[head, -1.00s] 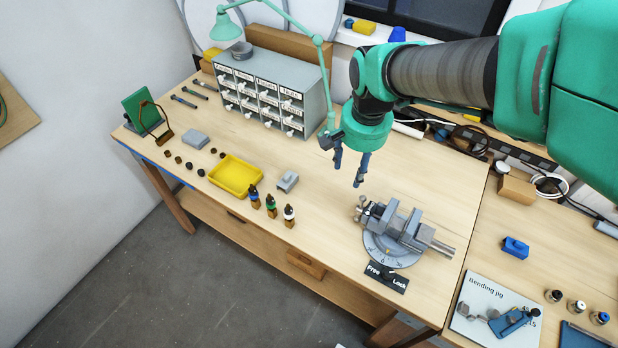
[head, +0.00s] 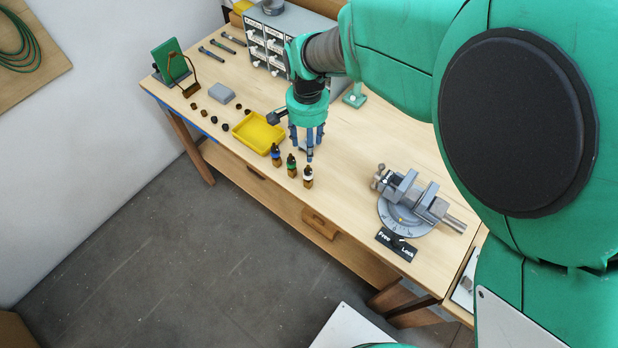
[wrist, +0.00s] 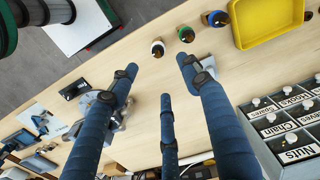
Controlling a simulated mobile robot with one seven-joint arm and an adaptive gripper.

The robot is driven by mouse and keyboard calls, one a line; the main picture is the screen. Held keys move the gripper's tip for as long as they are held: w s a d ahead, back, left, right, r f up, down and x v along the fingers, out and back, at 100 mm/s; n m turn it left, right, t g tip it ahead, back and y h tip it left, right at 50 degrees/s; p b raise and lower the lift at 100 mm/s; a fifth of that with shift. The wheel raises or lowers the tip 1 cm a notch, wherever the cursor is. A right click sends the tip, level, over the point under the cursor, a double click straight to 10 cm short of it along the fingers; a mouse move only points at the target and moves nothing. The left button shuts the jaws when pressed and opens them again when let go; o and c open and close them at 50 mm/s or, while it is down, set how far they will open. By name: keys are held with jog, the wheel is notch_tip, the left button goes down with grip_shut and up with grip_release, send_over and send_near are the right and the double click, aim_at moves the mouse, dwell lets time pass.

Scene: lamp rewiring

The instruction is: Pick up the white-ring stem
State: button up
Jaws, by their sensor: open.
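The white-ring stem (head: 308,177) stands upright on the bench near its front edge, at the right end of a row of three dark-topped stems. It also shows in the wrist view (wrist: 158,48), seen from above. My gripper (head: 304,154) is open and empty, with its fingers pointing down just behind the row. The fingertips are apart from the stem. The green-ring stem (head: 291,165) stands beside it, and the blue-ring stem (head: 276,154) is at the left end.
A yellow tray (head: 241,142) lies left of my gripper. The vise (head: 407,197) stands to the right, and a labelled drawer cabinet (wrist: 275,130) is behind. The bench between the stems and vise is clear.

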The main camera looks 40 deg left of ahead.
aim_at(308, 170)
jog(key=shift+f, duration=4.25)
jog(key=shift+d+f, duration=0.15)
jog(key=shift+f, duration=2.45)
grip_shut()
